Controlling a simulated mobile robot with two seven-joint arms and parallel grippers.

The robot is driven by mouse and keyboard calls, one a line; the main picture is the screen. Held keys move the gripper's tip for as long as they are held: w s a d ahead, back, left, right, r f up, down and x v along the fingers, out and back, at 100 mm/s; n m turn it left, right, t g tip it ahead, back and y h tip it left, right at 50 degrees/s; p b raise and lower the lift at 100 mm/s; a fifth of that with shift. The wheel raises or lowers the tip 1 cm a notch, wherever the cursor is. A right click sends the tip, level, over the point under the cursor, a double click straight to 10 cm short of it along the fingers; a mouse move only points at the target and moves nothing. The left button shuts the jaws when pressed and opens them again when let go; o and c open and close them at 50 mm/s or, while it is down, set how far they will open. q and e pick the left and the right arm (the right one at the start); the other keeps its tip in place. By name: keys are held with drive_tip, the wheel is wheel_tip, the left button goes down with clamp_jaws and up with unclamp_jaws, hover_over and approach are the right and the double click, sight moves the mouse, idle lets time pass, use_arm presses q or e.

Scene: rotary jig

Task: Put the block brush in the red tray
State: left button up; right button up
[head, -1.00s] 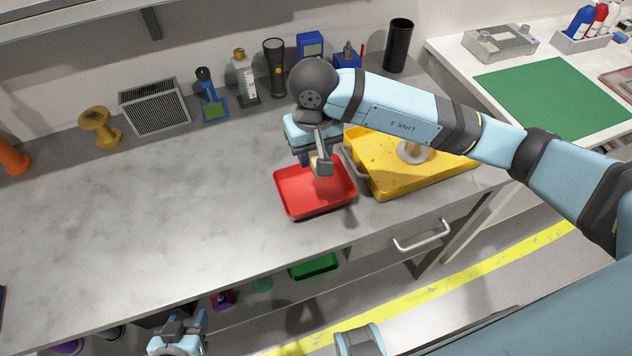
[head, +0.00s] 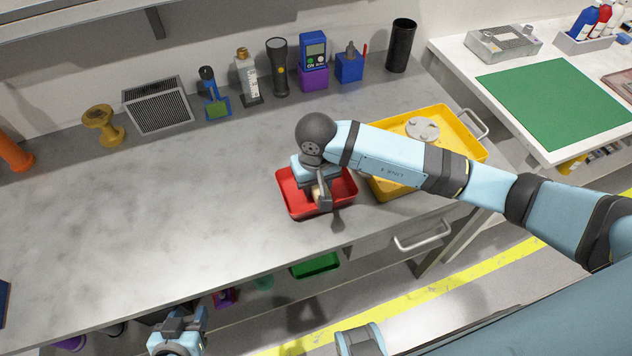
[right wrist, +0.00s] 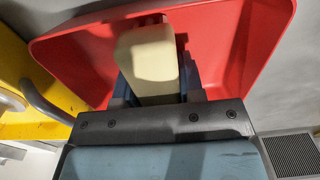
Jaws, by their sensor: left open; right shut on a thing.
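The red tray (head: 284,190) lies on the grey bench, left of the yellow tray; it also shows in the right wrist view (right wrist: 75,60). My right gripper (head: 320,199) is down inside the red tray's outline. In the right wrist view my right gripper (right wrist: 155,85) is shut on the block brush (right wrist: 147,55), a cream block, with the red tray behind it. The brush's underside is hidden, so I cannot tell whether it touches the tray floor. My left gripper (head: 182,325) is open and empty, low at the bottom of the head view, in front of the bench.
The yellow tray (head: 462,125), with a round grey disc (head: 423,129) on it, stands close right of the red tray. A flashlight (head: 278,68), a blue meter (head: 314,50) and a black cup (head: 401,46) line the back. The bench's left-middle is clear.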

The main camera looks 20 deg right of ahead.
drive_tip(key=shift+f, duration=0.2)
drive_tip(key=o, duration=1)
drive_tip(key=shift+c, duration=0.2)
drive_tip(key=shift+r, duration=0.1)
drive_tip(key=shift+r, duration=0.4)
wheel_tip(320, 180, up, 11)
drive_tip(key=shift+f+b, duration=0.15)
drive_tip(key=shift+b, duration=0.25)
drive_tip(key=shift+r, duration=0.4)
